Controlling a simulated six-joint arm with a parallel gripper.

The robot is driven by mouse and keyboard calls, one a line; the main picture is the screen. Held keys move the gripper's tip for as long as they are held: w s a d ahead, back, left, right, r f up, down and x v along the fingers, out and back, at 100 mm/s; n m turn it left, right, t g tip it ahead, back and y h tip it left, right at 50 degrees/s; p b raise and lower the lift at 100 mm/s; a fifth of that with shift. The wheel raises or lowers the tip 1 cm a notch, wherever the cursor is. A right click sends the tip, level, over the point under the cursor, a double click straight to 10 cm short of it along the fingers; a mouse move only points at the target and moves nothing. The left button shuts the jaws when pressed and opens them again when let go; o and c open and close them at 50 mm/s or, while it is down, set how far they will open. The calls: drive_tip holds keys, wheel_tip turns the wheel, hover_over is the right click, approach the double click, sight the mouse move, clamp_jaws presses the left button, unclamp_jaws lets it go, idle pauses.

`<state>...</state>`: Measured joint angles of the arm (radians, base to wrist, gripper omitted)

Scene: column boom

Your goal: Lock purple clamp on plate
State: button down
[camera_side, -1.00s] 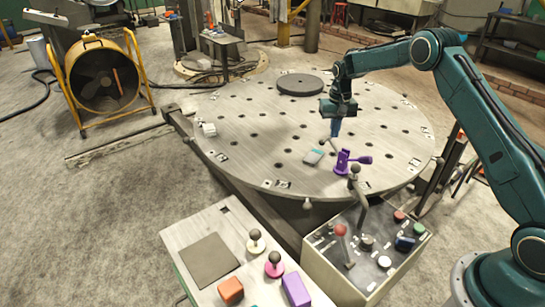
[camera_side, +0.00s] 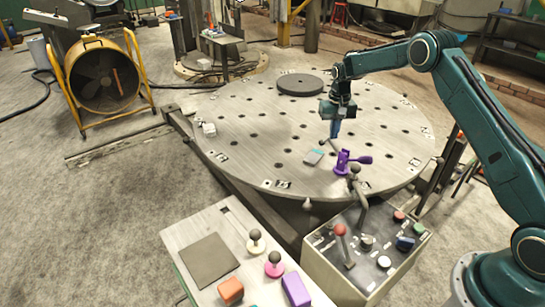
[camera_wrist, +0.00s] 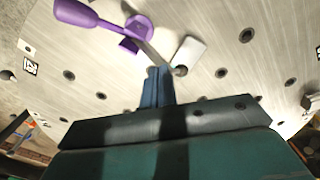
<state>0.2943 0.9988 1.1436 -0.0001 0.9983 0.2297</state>
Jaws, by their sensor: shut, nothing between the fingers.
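The purple clamp (camera_side: 345,161) stands on the round metal plate (camera_side: 235,130), near its front edge. Its purple handle (camera_side: 362,160) points to the right and lies low in the side view. In the wrist view the clamp (camera_wrist: 133,32) is at the top, with the handle (camera_wrist: 75,13) reaching to the upper left. My gripper (camera_side: 335,135) points down above the plate, just behind the clamp and apart from it. Its blue fingers (camera_wrist: 158,88) are shut and empty in the wrist view. Whether the fingertips touch the plate cannot be told.
A small grey block (camera_side: 313,157) lies left of the clamp; it also shows in the wrist view (camera_wrist: 189,52). A dark disc (camera_side: 300,84) lies at the plate's back. A control box (camera_side: 365,245) with a lever stands in front. The plate's left side is mostly clear.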

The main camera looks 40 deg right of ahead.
drive_tip(key=shift+w+a+f, duration=0.1)
drive_tip(key=shift+w+f, duration=0.05)
drive_tip(key=shift+f, duration=0.75)
drive_tip(key=shift+w+f, duration=0.15)
drive_tip(key=shift+f, duration=0.7)
drive_tip(key=shift+r, duration=0.25)
drive_tip(key=shift+r, duration=3.35)
drive_tip(key=shift+s+a+r, duration=0.1)
drive_tip(key=shift+a+r, duration=0.1)
drive_tip(key=shift+r, duration=0.4)
drive_tip(key=s+a+r+n+t, duration=0.1)
drive_tip(key=s+a+r, duration=0.5)
drive_tip(key=r, duration=0.4)
drive_tip(key=s+a+r+n+t, duration=0.2)
drive_tip(key=s+a+r, duration=0.2)
drive_tip(key=s+r, duration=0.6)
drive_tip(key=s+a+n+t, duration=0.1)
drive_tip(key=s+a, duration=0.2)
drive_tip(key=s, duration=0.9)
drive_tip(key=s+a+n+t, duration=0.1)
drive_tip(key=s+a, duration=0.3)
drive_tip(key=s, duration=0.8)
drive_tip(key=shift+s+r+n+t, duration=0.15)
drive_tip(key=shift+r+n+t, duration=0.15)
drive_tip(key=shift+n, duration=0.2)
